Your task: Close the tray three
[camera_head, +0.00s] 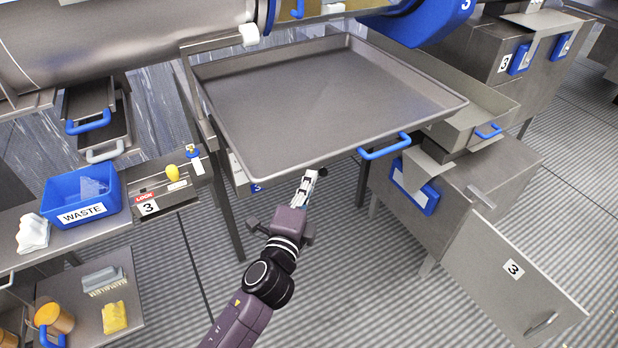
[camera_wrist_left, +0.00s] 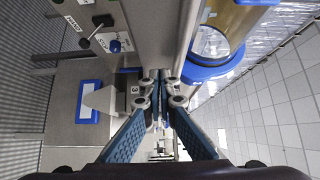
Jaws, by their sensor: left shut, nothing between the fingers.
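The large, shallow, empty metal tray (camera_head: 320,100) extends out on its frame below the drum in the head view. Its blue handle (camera_head: 384,147) is on the front edge, right of centre. My left gripper (camera_head: 311,174) is shut and empty, just in front of the tray's front edge and left of the handle, apart from the handle. Its fingers also show shut in the left wrist view (camera_wrist_left: 160,76). My right gripper is not in view.
A blue WASTE bin (camera_head: 82,195) and a LOCK panel (camera_head: 150,188) marked 3 stand at left. At right are a steel cabinet (camera_head: 440,190), its open door (camera_head: 512,270) marked 3, and a smaller pulled-out tray (camera_head: 470,115). The striped floor ahead is clear.

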